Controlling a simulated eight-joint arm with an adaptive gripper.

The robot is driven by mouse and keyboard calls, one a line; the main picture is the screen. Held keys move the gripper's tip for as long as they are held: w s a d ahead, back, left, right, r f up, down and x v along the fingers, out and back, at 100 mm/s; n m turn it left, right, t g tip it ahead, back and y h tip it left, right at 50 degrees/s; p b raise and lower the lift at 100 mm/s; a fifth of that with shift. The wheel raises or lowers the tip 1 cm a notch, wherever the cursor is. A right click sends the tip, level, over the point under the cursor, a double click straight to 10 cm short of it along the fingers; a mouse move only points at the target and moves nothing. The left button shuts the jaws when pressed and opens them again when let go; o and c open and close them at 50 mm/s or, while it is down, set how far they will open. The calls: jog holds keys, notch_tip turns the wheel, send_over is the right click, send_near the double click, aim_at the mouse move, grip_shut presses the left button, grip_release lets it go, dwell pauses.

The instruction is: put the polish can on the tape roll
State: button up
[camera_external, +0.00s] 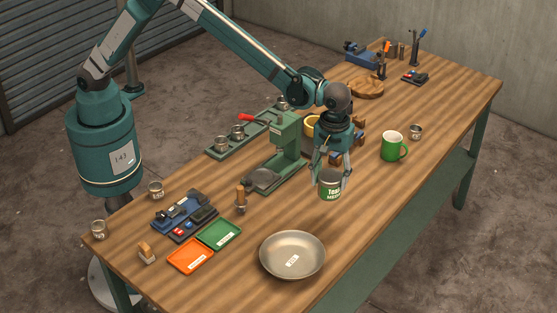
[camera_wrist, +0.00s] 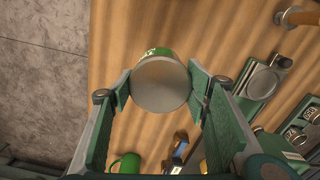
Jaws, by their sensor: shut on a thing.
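The polish can (camera_external: 330,189), green with white lettering and a silver top, is held between the fingers of my gripper (camera_external: 332,177) above the table, apart from the pan. In the wrist view, the can (camera_wrist: 162,84) shows its round grey end, with a finger of my gripper (camera_wrist: 160,88) on each side. A yellow ring-shaped thing (camera_external: 311,126), which may be the tape roll, stands behind the green press, left of my wrist. It is partly hidden, and I cannot tell for sure what it is.
A grey pan (camera_external: 292,254) lies at the front of the wooden table. A green press (camera_external: 283,150) stands left of my gripper. A green mug (camera_external: 393,147) and a small metal tin (camera_external: 415,131) stand to the right. Orange (camera_external: 190,257) and green (camera_external: 219,235) trays lie left.

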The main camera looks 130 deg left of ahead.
jog(key=shift+a, duration=0.1)
jog(key=s+a+r+n, duration=0.1)
jog(key=s+a+r, duration=0.2)
jog(key=s+a, duration=1.2)
jog(key=s+a+r+n, duration=0.1)
jog(key=s+a+r, duration=0.2)
jog(key=s+a, duration=1.2)
jog(key=a, duration=0.4)
jog(key=shift+s+a+r+n+p, duration=0.25)
jog(key=shift+a+r+n+p, duration=0.05)
jog(key=shift+a+r+p, duration=0.1)
notch_tip(320, 180, down, 6)
jog(key=shift+f, duration=0.15)
jog(key=shift+f, duration=1.85)
jog(key=shift+f, duration=0.2)
